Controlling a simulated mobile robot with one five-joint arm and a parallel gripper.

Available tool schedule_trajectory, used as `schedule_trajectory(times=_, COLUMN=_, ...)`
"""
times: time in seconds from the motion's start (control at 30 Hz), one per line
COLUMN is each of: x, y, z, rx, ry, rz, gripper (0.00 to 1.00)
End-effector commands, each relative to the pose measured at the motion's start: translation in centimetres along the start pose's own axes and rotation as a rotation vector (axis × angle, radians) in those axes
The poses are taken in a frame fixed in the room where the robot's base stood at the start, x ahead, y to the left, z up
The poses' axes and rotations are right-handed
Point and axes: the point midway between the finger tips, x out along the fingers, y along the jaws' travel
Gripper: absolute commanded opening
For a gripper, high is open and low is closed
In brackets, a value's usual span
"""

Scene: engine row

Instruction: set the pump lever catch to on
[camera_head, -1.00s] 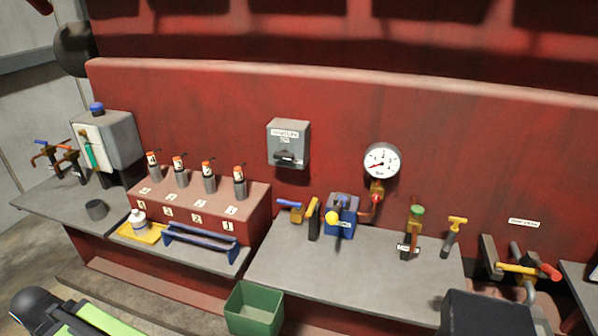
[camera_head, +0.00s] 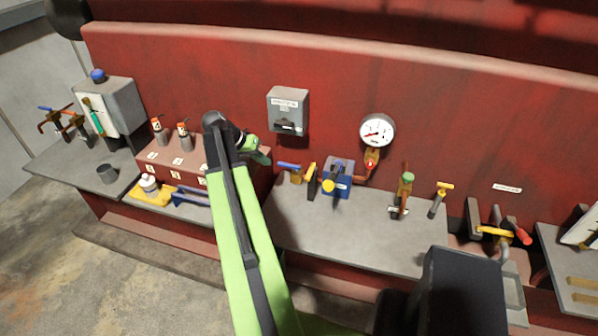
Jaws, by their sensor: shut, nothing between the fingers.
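A small blue pump body (camera_head: 338,178) stands on the right grey bench below the gauge. A yellow ball knob (camera_head: 328,185) shows on its front. Just left of it are an upright yellow-and-black piece (camera_head: 311,181) and a blue-handled valve (camera_head: 289,167). I cannot tell which of these parts is the pump lever catch, or its setting. My gripper (camera_head: 262,156) is shut and empty, in front of the red wall, left of the blue-handled valve and apart from it. My green arm hides part of the stepped red block.
A grey wall box (camera_head: 288,111) hangs above the gripper, with a gauge (camera_head: 377,131) to its right. A green-topped lever (camera_head: 404,190) and a yellow T-handle (camera_head: 440,197) stand farther right. The right bench (camera_head: 350,225) is clear in front.

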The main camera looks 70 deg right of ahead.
Motion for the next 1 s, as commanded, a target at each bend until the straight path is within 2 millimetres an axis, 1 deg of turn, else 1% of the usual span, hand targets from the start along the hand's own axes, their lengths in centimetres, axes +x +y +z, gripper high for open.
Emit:
schedule_trajectory(times=0.03, x=0.9, y=1.3, z=-1.1, rx=0.037, ry=-0.001, rz=0.022, gripper=0.0)
schedule_trajectory(times=0.1, x=1.6, y=2.4, z=-1.8, rx=0.065, ry=0.0, rz=0.039, gripper=0.0)
schedule_trajectory(times=0.27, x=2.0, y=2.6, z=-1.8, rx=0.072, ry=0.001, rz=0.043, gripper=0.0)
schedule_trajectory(times=0.37, x=3.2, y=2.4, z=-1.6, rx=0.07, ry=0.0, rz=0.043, gripper=0.0)
schedule_trajectory(times=0.53, x=6.8, y=2.2, z=-1.4, rx=0.07, ry=0.001, rz=0.042, gripper=0.0)
schedule_trajectory(times=0.8, x=12.6, y=2.5, z=-1.4, rx=0.068, ry=0.001, rz=0.042, gripper=0.0)
schedule_trajectory(times=0.87, x=12.2, y=4.1, z=-1.5, rx=0.069, ry=0.0, rz=0.042, gripper=0.0)
schedule_trajectory(times=0.9, x=12.4, y=4.7, z=-1.5, rx=0.069, ry=0.0, rz=0.042, gripper=0.0)
schedule_trajectory(times=1.0, x=12.9, y=5.8, z=-1.4, rx=0.067, ry=0.0, rz=0.041, gripper=0.0)
